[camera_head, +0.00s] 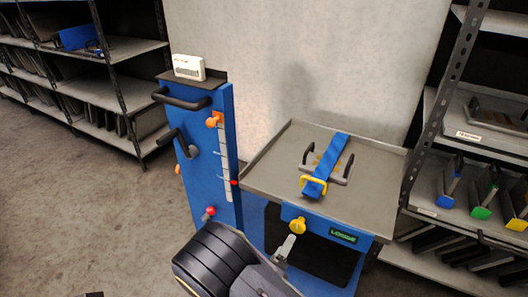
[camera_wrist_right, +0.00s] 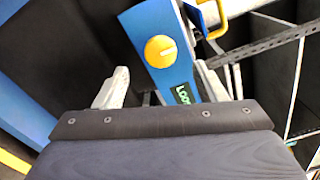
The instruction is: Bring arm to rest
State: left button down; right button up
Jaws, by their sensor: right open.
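My right arm comes in from the bottom of the head view. Its gripper (camera_head: 285,250) is in front of the blue cart, just below and left of the yellow knob (camera_head: 298,226). In the right wrist view the two pale fingers of the gripper (camera_wrist_right: 162,78) stand apart with nothing held between them. The yellow knob (camera_wrist_right: 161,51) shows beyond them on a blue panel, apart from the fingers as far as I can tell. A green label (camera_head: 343,236) beside the knob seems to read LOOSE. My left gripper does not show.
A grey cart top (camera_head: 270,175) bears a handled plate (camera_head: 341,178) under a blue strap (camera_head: 327,160) with a yellow buckle. A blue post (camera_head: 205,165) with black handles stands left. Shelves (camera_head: 110,92) stand at left and right. Open floor lies at left.

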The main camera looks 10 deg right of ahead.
jog(key=s+d+r+m+g+h, duration=0.1)
jog(key=s+d+r+m+g, duration=0.25)
jog(key=d+m+g, duration=0.4)
jog(key=s+d+r+m+g, duration=0.2)
jog(key=s+d+m+g, duration=0.25)
jog(key=m, duration=0.55)
jog(key=s+d+r+m+g+y, duration=0.2)
jog(key=s+r+m+g+y, duration=0.2)
jog(key=s+m+y, duration=0.85)
jog(key=a+r+m+t+y+p, duration=0.2)
jog(key=r+m+t+p, duration=0.4)
jog(key=r+m+p, duration=0.9)
notch_tip(320, 180, up, 10)
jog(key=shift+s+a+f+t+p, duration=0.35)
jog(key=shift+a+p, duration=0.3)
jog(key=shift+p, duration=0.4)
